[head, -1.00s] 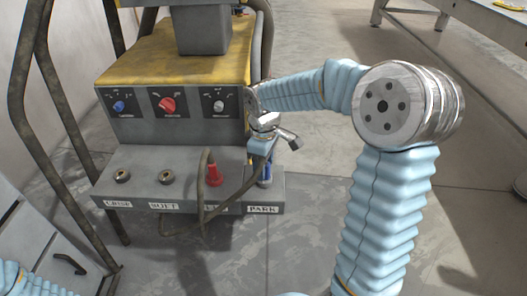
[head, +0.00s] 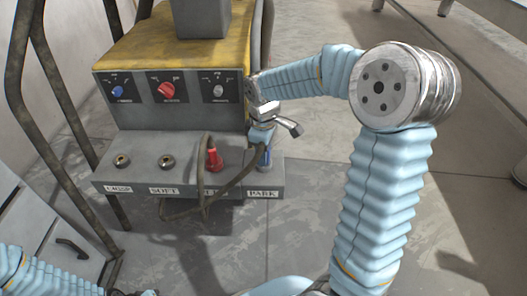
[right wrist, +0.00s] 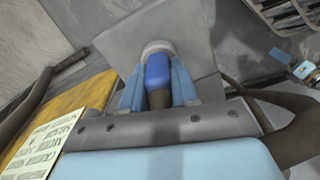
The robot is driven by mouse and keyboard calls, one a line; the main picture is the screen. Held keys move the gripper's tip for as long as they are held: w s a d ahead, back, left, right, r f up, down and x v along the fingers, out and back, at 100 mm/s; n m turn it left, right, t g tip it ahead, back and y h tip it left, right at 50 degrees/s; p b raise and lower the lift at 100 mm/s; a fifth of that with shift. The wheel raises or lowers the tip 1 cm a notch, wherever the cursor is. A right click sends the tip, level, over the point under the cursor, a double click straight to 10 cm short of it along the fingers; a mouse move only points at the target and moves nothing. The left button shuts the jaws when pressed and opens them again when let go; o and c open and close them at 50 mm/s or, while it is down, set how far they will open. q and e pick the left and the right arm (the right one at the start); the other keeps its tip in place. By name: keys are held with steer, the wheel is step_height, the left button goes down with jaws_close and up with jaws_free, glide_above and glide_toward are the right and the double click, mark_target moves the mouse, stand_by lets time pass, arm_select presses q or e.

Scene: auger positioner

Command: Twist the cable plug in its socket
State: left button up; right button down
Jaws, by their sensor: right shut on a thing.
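The blue cable plug (head: 265,158) stands upright in the socket above the PARK label on the grey panel (head: 225,184). In the right wrist view the blue plug (right wrist: 157,68) sits against a pale socket ring (right wrist: 158,46). My right gripper (head: 263,139) is above the PARK socket and shut on the blue plug, with one light-blue finger on each side. A dark cable leaves the plug's near end. A red plug (head: 213,158) stands in the socket just left of it. My left arm enters at the bottom left; its gripper is mostly cut off by the lower edge.
Two empty sockets (head: 122,161) (head: 166,162) are at the panel's left. A dark cable (head: 204,190) loops in front of the panel. Three knobs (head: 166,90) are on the upright face. Grey drawers (head: 50,235) stand at lower left. Floor to the right is open.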

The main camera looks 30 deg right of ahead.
steer(key=n, duration=0.3)
steer(key=c, duration=0.8)
jaws_free()
